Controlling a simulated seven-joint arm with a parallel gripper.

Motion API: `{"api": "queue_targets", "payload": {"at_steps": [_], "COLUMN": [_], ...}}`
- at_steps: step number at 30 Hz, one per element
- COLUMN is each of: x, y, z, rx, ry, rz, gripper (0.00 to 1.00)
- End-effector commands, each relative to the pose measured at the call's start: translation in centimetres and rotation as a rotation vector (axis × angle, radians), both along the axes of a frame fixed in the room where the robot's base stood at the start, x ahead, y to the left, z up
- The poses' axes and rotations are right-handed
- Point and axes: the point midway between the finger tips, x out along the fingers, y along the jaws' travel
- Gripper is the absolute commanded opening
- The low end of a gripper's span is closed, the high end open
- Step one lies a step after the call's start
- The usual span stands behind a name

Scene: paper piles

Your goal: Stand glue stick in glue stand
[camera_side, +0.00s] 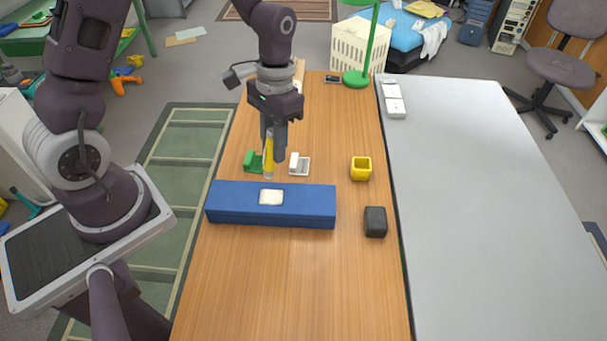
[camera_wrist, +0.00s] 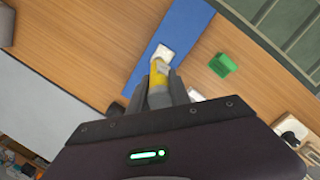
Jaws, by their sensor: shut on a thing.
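My gripper (camera_side: 273,154) is shut on a yellow glue stick (camera_side: 269,166), held roughly upright with its lower end down. The stick's lower end is just behind the blue box; I cannot tell whether it touches the table. In the wrist view the glue stick (camera_wrist: 158,72) stands out between the fingers (camera_wrist: 160,92). A small yellow open-topped holder (camera_side: 361,169), which looks like the glue stand, sits on the table to the right of my gripper. Its opening looks empty. I cannot make it out in the wrist view.
A long blue box (camera_side: 310,205) with a white pad (camera_side: 271,197) on top lies in front. A green piece (camera_side: 250,161) and a white piece (camera_side: 303,166) flank the stick. A black block (camera_side: 375,222) lies front right. A green lamp (camera_side: 357,77) stands behind. Table nearest the camera is clear.

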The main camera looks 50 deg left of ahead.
Motion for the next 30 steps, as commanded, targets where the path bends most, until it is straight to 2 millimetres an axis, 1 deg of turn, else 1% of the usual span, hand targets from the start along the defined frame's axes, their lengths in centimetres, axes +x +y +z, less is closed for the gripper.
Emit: {"api": "queue_targets", "payload": {"at_steps": [2,5,8,9,11,12,15,18,20,22,23,27,30], "x": [0.5,2.7,6.7,8.6,11.5,13.5,17.9,20.8,21.8,22.4,22.5,22.5,22.6], "y": [-0.1,-0.3,-0.9,-1.3,-2.0,-2.7,-4.4,-5.9,-6.5,-6.9,-7.0,-7.0,-7.0], "z": [-0.1,-0.4,-0.9,-1.1,-1.4,-1.6,-2.0,-2.2,-2.2,-2.7,-3.3,-6.7,-8.2], "rx": [0.002,0.009,0.024,0.03,0.041,0.048,0.064,0.074,0.077,0.079,0.079,0.079,0.079], "ry": [-0.005,-0.029,-0.073,-0.094,-0.13,-0.154,-0.217,-0.262,-0.281,-0.289,-0.29,-0.29,-0.292], "rz": [0.0,0.002,0.007,0.006,0.01,0.01,0.01,0.008,0.006,0.008,0.008,0.008,0.008], "gripper": [0.0,0.0,0.0,0.0,0.0,0.0,0.0,0.0,0.0,0.0,0.0,0.0,0.0]}}
